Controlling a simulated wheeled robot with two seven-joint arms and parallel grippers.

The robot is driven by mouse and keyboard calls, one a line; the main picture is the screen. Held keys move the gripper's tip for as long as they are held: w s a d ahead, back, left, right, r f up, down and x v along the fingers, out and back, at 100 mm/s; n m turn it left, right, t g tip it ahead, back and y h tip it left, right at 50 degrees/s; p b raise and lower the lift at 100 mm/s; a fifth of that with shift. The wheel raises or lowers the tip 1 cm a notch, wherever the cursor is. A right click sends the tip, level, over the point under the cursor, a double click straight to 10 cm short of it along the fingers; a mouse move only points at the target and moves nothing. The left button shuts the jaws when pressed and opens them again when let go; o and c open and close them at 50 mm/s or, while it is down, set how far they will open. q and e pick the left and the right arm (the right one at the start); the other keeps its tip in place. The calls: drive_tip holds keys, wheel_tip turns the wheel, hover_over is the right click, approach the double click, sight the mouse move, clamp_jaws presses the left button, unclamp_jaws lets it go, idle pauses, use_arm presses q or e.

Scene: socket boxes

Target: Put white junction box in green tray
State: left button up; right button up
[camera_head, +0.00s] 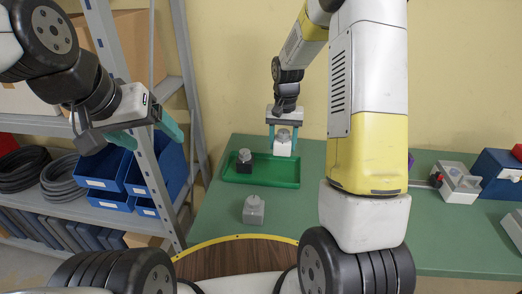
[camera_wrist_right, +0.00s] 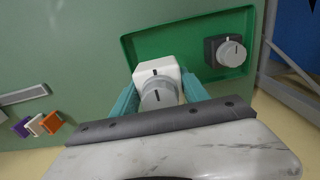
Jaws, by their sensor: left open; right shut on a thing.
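The white junction box (camera_head: 283,147) with a round knob is between the fingers of my right gripper (camera_head: 284,138), which is shut on it. It hangs over the middle to right part of the green tray (camera_head: 262,182). In the right wrist view the white junction box (camera_wrist_right: 157,84) sits between the teal fingers (camera_wrist_right: 160,98), with the green tray (camera_wrist_right: 130,48) behind it. Whether it touches the tray floor is unclear, but it appears above it. A dark box with a grey knob (camera_head: 244,161) stands in the tray's left part. My left gripper (camera_head: 150,132) is open and empty by the shelf.
A grey box (camera_head: 254,210) stands on the green table (camera_head: 220,220) in front of the tray. Blue bins (camera_head: 108,172) and coiled cables fill the shelf at left. More devices (camera_head: 458,182) stand on the table at right, beyond my right arm.

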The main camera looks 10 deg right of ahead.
sight(281, 172)
wheel_tip(281, 172, down, 9)
drive_tip(key=shift+f, duration=0.1)
idle(0.3)
drive_tip(key=shift+f, duration=0.1)
drive_tip(key=o, duration=1.5)
drive_tip(key=shift+o, duration=0.2)
